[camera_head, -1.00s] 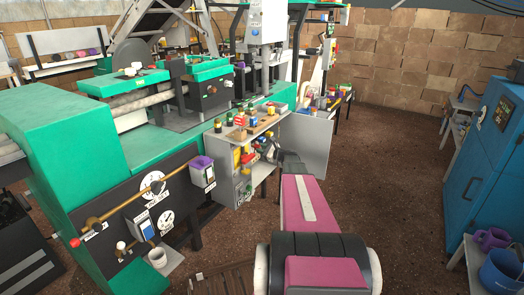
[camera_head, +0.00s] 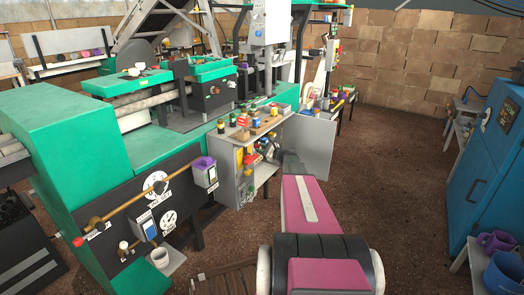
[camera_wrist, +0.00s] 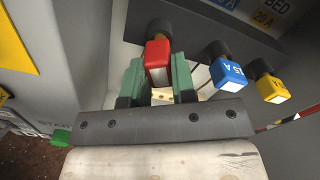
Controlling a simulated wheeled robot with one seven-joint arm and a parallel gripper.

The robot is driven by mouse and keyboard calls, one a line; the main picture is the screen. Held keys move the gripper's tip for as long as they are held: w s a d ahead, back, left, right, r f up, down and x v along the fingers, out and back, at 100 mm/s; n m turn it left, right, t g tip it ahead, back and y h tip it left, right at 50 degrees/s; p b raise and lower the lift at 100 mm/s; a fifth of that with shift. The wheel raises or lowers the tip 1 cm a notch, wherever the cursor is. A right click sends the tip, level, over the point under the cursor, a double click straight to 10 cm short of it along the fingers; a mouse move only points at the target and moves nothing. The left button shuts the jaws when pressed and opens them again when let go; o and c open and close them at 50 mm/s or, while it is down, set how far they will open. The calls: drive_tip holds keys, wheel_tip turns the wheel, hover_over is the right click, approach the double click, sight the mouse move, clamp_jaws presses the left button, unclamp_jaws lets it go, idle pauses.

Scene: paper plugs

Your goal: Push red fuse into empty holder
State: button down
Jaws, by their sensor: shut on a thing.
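In the wrist view, my gripper (camera_wrist: 158,76) has its two green fingers on either side of a red fuse (camera_wrist: 158,50) and is shut on it. The red fuse has a pale face towards the camera. A black round holder (camera_wrist: 160,27) lies directly behind the red fuse, in line with it. I cannot tell how deep the fuse sits in it. To the right, a blue fuse (camera_wrist: 230,73) marked 15 A and a yellow fuse (camera_wrist: 272,90) stand in black holders of their own. In the head view, my gripper (camera_head: 269,154) reaches into the open grey cabinet, small and partly hidden.
The grey cabinet (camera_head: 226,183) has its door (camera_head: 308,145) swung open to the right of my arm. Several small coloured items stand on its top. A green machine (camera_head: 85,150) is at the left. The brown floor (camera_head: 400,170) at the right is clear up to a blue cabinet (camera_head: 492,150).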

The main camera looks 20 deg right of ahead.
drive_tip(key=shift+w+a, duration=0.35)
drive_tip(key=shift+w, duration=0.1)
drive_tip(key=c, duration=0.9)
unclamp_jaws()
drive_tip(key=shift+o, duration=0.2)
drive_tip(key=shift+s+d, duration=0.1)
drive_tip(key=shift+s, duration=0.05)
drive_tip(key=shift+v, duration=2.6)
drive_tip(key=shift+s, duration=0.1)
drive_tip(key=v, duration=1)
drive_tip(key=shift+s+d, duration=0.2)
drive_tip(key=shift+d, duration=0.05)
drive_tip(key=shift+f, duration=0.1)
